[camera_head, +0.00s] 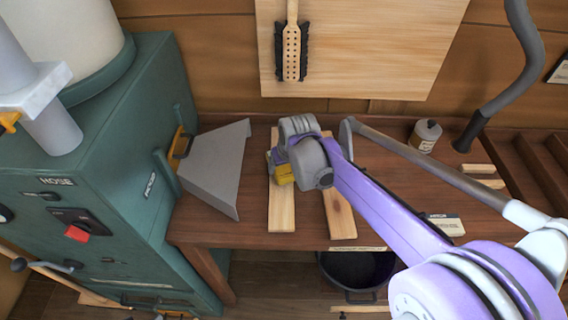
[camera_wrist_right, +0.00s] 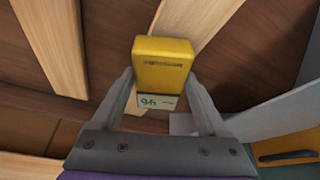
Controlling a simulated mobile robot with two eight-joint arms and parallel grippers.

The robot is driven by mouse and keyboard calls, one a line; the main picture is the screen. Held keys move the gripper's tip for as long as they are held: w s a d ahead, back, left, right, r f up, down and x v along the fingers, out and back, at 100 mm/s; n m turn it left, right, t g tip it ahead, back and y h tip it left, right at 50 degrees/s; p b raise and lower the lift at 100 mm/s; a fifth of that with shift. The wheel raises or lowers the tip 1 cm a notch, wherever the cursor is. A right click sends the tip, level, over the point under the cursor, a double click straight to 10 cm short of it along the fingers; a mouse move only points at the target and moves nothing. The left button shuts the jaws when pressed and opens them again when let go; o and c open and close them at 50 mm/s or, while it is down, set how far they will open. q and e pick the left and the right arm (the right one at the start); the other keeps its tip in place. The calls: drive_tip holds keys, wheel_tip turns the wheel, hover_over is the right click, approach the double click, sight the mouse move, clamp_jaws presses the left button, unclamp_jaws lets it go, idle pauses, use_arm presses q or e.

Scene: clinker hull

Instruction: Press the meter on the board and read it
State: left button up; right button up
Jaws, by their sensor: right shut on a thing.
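The meter (camera_head: 281,172) is a yellow block with a small pale display on one end. My right gripper (camera_head: 285,163) is shut on it, with one finger on each side in the right wrist view (camera_wrist_right: 162,88). The display (camera_wrist_right: 157,101) shows digits that look like 96. The meter is over the left of two pale wooden boards (camera_head: 282,211) on the bench; the second board (camera_head: 342,216) lies beside it. I cannot tell whether the meter touches the board. My left gripper is not in view.
A teal cabinet (camera_head: 98,170) with a grey sloping metal chute (camera_head: 215,165) stands left of the boards. A small bottle (camera_head: 425,134) and a bent grey pipe (camera_head: 515,75) are at the back right. A dark bucket (camera_head: 358,272) is below the bench's front edge.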

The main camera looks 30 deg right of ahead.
sight(284, 167)
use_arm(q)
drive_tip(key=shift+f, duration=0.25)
use_arm(e)
drive_tip(key=shift+f, duration=0.4)
idle(0.5)
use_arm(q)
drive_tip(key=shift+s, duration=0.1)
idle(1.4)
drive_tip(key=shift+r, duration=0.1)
use_arm(e)
drive_tip(key=shift+w+r+p, duration=0.1)
drive_tip(key=shift+r+p, duration=2.35)
drive_tip(key=shift+r, duration=1.6)
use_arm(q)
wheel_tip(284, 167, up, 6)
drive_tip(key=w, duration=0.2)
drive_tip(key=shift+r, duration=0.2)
use_arm(e)
drive_tip(key=shift+f, duration=0.1)
